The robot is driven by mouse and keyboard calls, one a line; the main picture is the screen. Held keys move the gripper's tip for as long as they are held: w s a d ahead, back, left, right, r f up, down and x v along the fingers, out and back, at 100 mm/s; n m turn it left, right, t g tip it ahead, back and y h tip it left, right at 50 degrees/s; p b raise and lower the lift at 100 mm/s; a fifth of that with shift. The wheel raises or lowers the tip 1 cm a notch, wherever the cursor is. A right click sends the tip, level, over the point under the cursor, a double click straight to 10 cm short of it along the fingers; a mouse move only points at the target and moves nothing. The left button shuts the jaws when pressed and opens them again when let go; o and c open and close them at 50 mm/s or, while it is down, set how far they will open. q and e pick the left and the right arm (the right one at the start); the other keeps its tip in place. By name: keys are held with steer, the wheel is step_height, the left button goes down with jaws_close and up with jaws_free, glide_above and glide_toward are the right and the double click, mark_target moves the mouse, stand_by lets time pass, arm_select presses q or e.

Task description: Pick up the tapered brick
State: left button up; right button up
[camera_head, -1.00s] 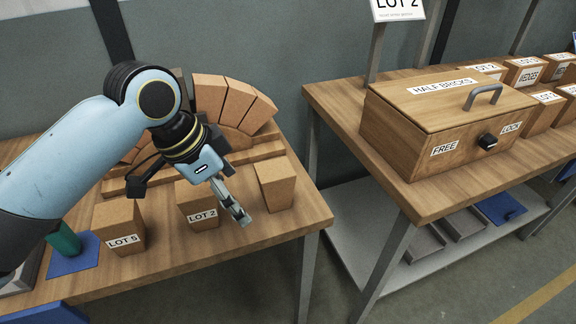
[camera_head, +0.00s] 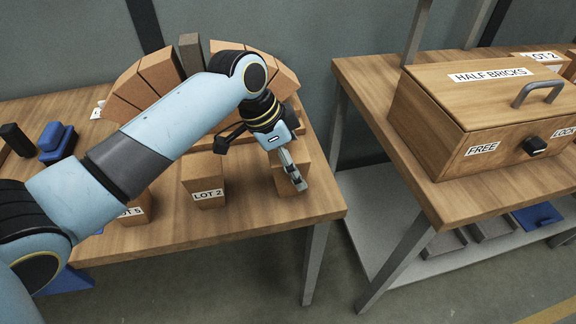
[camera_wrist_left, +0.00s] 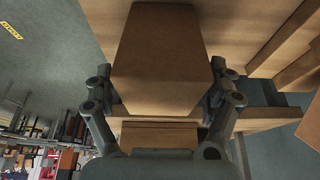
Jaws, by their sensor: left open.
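Tapered bricks stand in a row near the front of the table: one labelled LOT 5 (camera_head: 134,211), partly behind my left arm, one labelled LOT 2 (camera_head: 203,178), and a plain one (camera_head: 281,183) at the right end. My left gripper (camera_head: 260,167) is open at the plain brick, with one finger in front of it in the head view. In the left wrist view, a tapered brick (camera_wrist_left: 165,62) fills the middle, between the two open fingers. Whether the fingers touch it cannot be told. My right gripper is not in view.
A brick arch (camera_head: 150,75) stands behind the row. At the right, a second table (camera_head: 370,85) holds a wooden HALF BRICKS box (camera_head: 435,110) with a handle and knob. A gap separates the tables. Blue items (camera_head: 57,142) lie at the left.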

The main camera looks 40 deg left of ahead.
arm_select(q)
steer(key=shift+x, duration=0.8)
steer(key=c, duration=0.4)
steer(key=shift+s, duration=0.1)
steer(key=c, duration=0.9)
steer(key=shift+c, duration=0.6)
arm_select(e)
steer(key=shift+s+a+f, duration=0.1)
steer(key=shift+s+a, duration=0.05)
